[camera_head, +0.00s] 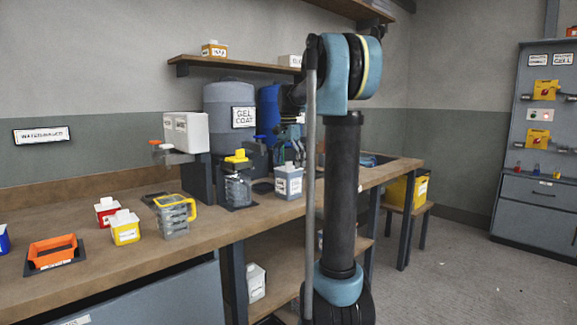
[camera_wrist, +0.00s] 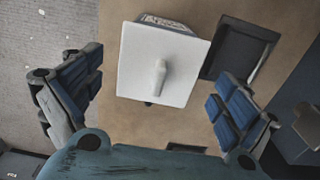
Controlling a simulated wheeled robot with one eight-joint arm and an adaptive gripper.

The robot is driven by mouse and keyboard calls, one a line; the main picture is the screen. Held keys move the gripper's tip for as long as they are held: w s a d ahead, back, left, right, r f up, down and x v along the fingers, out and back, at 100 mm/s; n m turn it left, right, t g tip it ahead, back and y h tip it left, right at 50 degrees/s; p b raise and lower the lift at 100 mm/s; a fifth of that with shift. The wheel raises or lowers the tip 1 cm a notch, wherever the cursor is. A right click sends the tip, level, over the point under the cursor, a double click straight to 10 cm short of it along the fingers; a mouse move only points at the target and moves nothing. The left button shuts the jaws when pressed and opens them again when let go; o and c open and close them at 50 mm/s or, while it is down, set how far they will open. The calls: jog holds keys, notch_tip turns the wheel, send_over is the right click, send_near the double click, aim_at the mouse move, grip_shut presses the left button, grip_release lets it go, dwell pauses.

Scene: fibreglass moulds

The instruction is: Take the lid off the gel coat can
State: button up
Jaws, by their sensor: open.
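A square can (camera_head: 288,185) with a grey body and a pale lid stands on the bench, in the middle of the head view. Its label is too small to read. The wrist view looks down on its white square lid (camera_wrist: 135,68), which has a raised grip (camera_wrist: 158,75) in the middle. The lid sits on the can. My gripper (camera_head: 289,147) is above the can, pointing down. In the wrist view its blue-padded fingers are spread wide, one on each side of the lid, with nothing between them touching.
A large grey drum labelled GEL COAT (camera_head: 229,103) and a blue drum (camera_head: 268,108) stand behind. A yellow-topped clear jar (camera_head: 238,188) is left of the can. A yellow-handled jug (camera_head: 174,214) is further left. A dark tray (camera_wrist: 240,53) lies beside the can.

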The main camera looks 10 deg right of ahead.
jog(key=shift+s, duration=0.1)
jog(key=c, duration=1.4)
jog(key=shift+c, duration=0.2)
jog(key=shift+r, duration=0.3)
grip_shut()
jog(key=shift+r, duration=0.45)
jog(key=shift+r, duration=1.8)
